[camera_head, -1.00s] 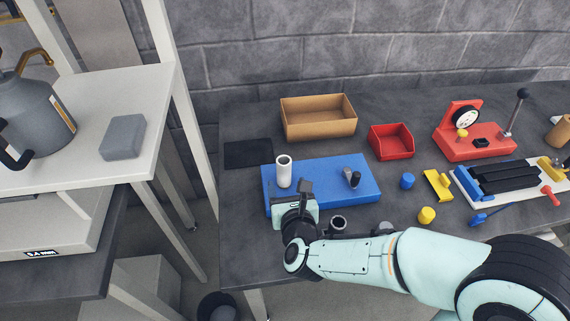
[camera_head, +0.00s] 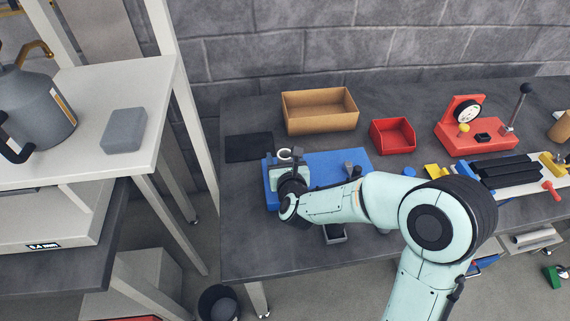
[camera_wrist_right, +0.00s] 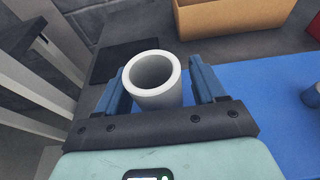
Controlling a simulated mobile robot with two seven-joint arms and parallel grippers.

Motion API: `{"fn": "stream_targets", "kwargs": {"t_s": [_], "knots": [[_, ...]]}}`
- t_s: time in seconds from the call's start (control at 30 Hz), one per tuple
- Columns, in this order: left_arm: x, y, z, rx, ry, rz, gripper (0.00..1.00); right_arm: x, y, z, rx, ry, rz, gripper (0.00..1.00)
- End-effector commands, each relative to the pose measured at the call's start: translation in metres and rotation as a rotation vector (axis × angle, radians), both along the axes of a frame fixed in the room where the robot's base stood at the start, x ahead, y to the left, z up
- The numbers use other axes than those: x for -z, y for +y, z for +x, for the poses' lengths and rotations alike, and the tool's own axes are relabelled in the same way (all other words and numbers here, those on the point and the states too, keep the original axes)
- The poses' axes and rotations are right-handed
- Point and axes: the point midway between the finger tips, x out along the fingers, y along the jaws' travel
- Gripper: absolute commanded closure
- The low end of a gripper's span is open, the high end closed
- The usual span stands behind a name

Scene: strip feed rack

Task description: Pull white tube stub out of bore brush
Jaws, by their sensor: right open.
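The white tube stub (camera_wrist_right: 155,99) stands upright at the left end of the blue block (camera_head: 328,163). Its open round top faces the right wrist camera, and its rim also shows in the head view (camera_head: 284,151). My right gripper (camera_head: 288,160) is open, with one finger on each side of the tube. In the right wrist view a gap shows between the tube and the right finger. The left finger is close to the tube, and I cannot tell whether it touches. No bore brush can be made out; the tube's base is hidden. My left gripper is not in view.
A cardboard box (camera_head: 320,124) and a red bin (camera_head: 393,150) stand behind the blue block. A black mat (camera_head: 248,147) lies to its left. A red gauge stand (camera_head: 474,145) is at the right.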

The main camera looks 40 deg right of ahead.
Motion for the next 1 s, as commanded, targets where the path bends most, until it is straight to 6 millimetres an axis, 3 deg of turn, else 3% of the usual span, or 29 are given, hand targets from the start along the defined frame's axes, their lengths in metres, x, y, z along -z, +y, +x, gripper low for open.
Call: {"fn": "stream_targets", "kwargs": {"t_s": [0.07,0.2,0.27,0.3,0.67,0.87,1.0], "knots": [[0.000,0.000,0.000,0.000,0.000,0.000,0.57,0.000,0.000,0.000,0.000,0.000,0.000,0.31],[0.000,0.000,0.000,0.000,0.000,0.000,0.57,0.000,0.000,0.000,0.000,0.000,0.000,0.76],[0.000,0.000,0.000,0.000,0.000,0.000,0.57,0.000,0.000,0.000,0.000,0.000,0.000,0.96],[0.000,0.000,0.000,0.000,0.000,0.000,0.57,-0.001,0.000,0.000,0.000,-0.003,-0.001,1.00],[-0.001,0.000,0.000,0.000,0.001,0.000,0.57,-0.008,0.000,0.000,0.000,-0.004,-0.002,1.00],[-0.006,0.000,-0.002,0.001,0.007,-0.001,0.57,-0.035,0.001,0.000,-0.001,-0.009,-0.004,1.00],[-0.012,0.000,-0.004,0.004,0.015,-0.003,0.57,-0.065,0.001,0.000,0.000,-0.011,-0.003,1.00]]}}
